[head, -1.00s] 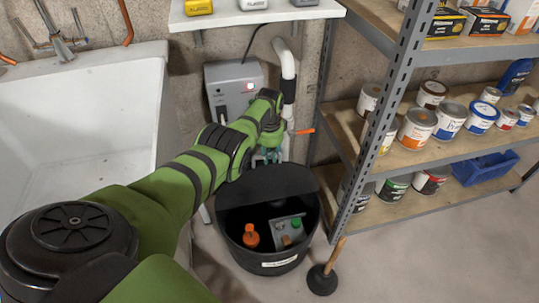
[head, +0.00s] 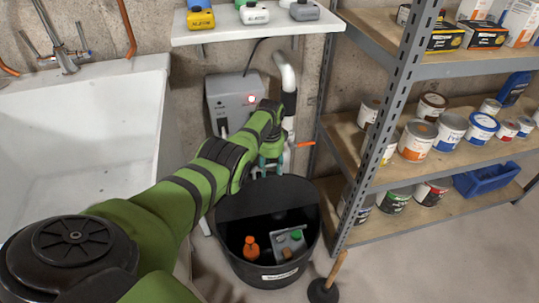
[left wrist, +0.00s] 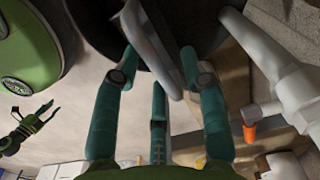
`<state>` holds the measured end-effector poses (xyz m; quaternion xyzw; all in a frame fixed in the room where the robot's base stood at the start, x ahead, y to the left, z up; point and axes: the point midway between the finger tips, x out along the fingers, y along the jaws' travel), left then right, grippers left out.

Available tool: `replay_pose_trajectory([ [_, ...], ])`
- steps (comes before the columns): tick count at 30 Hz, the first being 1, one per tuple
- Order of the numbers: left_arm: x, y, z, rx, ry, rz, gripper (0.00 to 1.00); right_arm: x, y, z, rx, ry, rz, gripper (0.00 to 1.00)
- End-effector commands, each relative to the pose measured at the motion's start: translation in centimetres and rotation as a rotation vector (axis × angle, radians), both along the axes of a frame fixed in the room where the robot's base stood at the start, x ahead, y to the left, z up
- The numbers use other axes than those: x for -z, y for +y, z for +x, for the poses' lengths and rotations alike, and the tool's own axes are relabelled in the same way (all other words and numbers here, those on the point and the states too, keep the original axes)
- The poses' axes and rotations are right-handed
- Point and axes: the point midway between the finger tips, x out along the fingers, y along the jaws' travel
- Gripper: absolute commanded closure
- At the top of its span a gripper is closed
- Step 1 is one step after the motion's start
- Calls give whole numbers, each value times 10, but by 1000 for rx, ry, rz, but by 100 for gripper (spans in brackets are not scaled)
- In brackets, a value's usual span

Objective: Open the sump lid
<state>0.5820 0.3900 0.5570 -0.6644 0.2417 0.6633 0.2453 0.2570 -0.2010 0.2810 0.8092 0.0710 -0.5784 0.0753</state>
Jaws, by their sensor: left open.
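The sump is a round black tub (head: 268,272) on the floor between the sink and the shelf. Its front half is open and shows an orange-capped item (head: 251,247) and a grey unit with a green part (head: 291,238) inside. A dark half-round lid panel (head: 262,203) shows at its back; its tilt is hard to judge. My left gripper (head: 266,168) is just behind that panel, partly hidden by my arm. In the left wrist view its teal fingers (left wrist: 160,75) are spread, with a grey slab edge between them; contact is unclear. My right gripper (left wrist: 48,110) shows small there, fingers apart.
A white sink (head: 90,130) stands at left. A grey control box (head: 235,100) and white pipe (head: 287,80) are behind the sump. A metal shelf (head: 385,130) with cans stands close at right. A plunger (head: 322,290) stands at the sump's front right.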

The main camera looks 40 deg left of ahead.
Motion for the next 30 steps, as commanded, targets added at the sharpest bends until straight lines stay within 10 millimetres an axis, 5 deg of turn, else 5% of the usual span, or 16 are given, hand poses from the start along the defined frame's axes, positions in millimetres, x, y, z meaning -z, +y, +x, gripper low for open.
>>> replay_pose_trajectory([
  [7,-22,1,-1,1,-3,3,57,0,1,0,-1,-1,1,60],
  [19,-101,1,-1,-1,-3,3,57,-1,1,1,-1,-1,1,60],
  [30,-117,1,-2,-1,1,2,57,-1,1,1,-1,-1,1,60],
])
